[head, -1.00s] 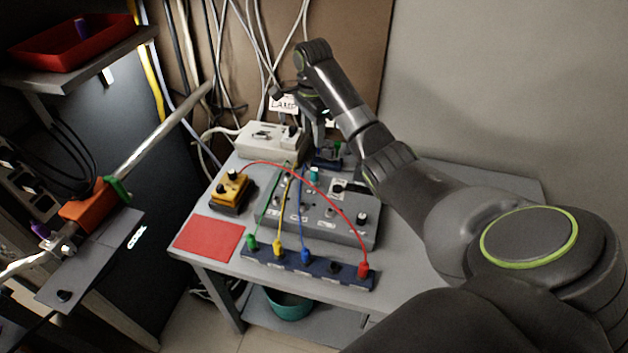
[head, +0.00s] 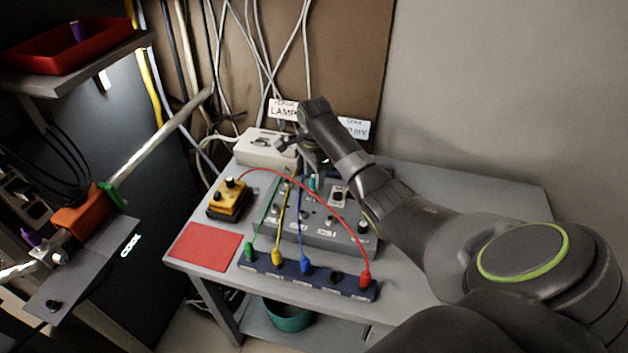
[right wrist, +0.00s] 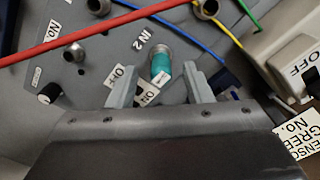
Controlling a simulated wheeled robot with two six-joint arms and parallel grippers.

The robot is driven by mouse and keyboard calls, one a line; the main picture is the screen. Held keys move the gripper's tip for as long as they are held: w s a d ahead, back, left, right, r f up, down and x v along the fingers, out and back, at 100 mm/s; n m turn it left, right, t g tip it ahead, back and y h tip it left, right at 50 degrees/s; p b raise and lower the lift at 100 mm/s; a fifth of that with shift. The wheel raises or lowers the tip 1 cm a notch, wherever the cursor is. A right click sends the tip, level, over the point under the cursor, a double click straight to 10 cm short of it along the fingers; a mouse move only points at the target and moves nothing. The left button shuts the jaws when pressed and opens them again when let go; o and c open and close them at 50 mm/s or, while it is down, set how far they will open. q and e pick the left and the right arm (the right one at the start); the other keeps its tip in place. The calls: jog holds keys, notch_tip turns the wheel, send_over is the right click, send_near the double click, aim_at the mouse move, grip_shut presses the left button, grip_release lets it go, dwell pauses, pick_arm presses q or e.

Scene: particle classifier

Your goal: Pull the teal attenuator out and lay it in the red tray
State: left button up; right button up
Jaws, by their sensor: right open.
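The teal attenuator (right wrist: 161,62) is a short teal cylinder with a metal collar, seated in a socket near the label IN2 on the grey panel box (head: 330,232). In the head view it shows as a small teal spot (head: 312,184) beside my right gripper. My right gripper (right wrist: 160,82) is open, with one finger on each side of the attenuator in the right wrist view. I cannot tell whether either finger touches it. The red tray (head: 40,60) stands on a shelf at the upper left, with a purple object in it. My left gripper is not in view.
Red, blue, yellow and green cables arch from the panel box to a dark blue strip (head: 318,279) in front. A yellow box (head: 229,200) and a flat red mat (head: 205,246) lie left on the table. A beige box (head: 268,147) with a lamp sign stands behind.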

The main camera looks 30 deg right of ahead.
aim_at(314, 176)
jog(key=shift+f, duration=0.85)
jog(key=shift+c, duration=0.5)
grip_shut()
jog(key=shift+r, duration=0.15)
jog(key=shift+w+r, duration=0.15)
jog(key=shift+r, duration=0.2)
notch_tip(314, 176, up, 9)
jog(key=shift+r+b, duration=0.1)
jog(key=shift+b, duration=0.35)
